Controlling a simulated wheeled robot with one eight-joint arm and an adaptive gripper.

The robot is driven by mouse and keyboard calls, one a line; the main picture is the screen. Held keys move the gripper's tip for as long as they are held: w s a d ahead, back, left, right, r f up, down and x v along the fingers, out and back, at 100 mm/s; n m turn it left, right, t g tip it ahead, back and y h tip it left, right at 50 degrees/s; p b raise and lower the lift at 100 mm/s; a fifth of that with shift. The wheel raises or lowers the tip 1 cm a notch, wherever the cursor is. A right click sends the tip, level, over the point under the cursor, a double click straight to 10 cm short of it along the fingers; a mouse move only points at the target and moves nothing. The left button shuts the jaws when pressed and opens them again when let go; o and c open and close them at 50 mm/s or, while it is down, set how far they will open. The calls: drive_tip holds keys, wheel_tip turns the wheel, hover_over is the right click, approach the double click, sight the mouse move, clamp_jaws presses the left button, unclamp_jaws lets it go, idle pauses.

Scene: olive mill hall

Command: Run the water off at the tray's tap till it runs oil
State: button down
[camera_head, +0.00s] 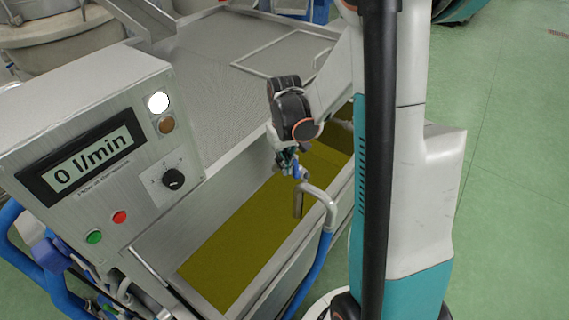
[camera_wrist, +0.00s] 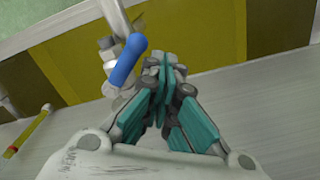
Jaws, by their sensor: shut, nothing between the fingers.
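The long metal tray (camera_head: 262,298) holds flat olive-yellow liquid (camera_head: 232,245). The tap is a grey bent pipe (camera_head: 322,196) at the tray's near long side, with a blue lever (camera_head: 297,171). The blue lever also shows in the wrist view (camera_wrist: 126,62), on a metal valve body (camera_wrist: 108,48). My gripper (camera_head: 287,158) is above the tray, beside the lever. In the wrist view its teal fingers (camera_wrist: 165,72) are together and empty, just right of the lever; I cannot tell whether they touch it. No stream shows at the pipe's end.
A control box at left has a display (camera_head: 85,165) reading "0 l/min", a bright white lamp (camera_head: 158,102), a dark knob (camera_head: 173,179), and red (camera_head: 119,217) and green (camera_head: 94,237) buttons. A perforated metal deck (camera_head: 215,75) lies behind. Green floor is free at right.

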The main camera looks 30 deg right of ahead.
sight(295, 167)
drive_tip(key=shift+f, duration=0.15)
drive_tip(key=shift+s+d+f+b, duration=0.15)
drive_tip(key=shift+d+f+b, duration=0.1)
drive_tip(key=shift+f+b, duration=0.55)
drive_tip(key=shift+s+d+f+b, duration=0.15)
drive_tip(key=shift+d+f+b, duration=0.1)
drive_tip(key=shift+f+b, duration=0.5)
idle(6.3)
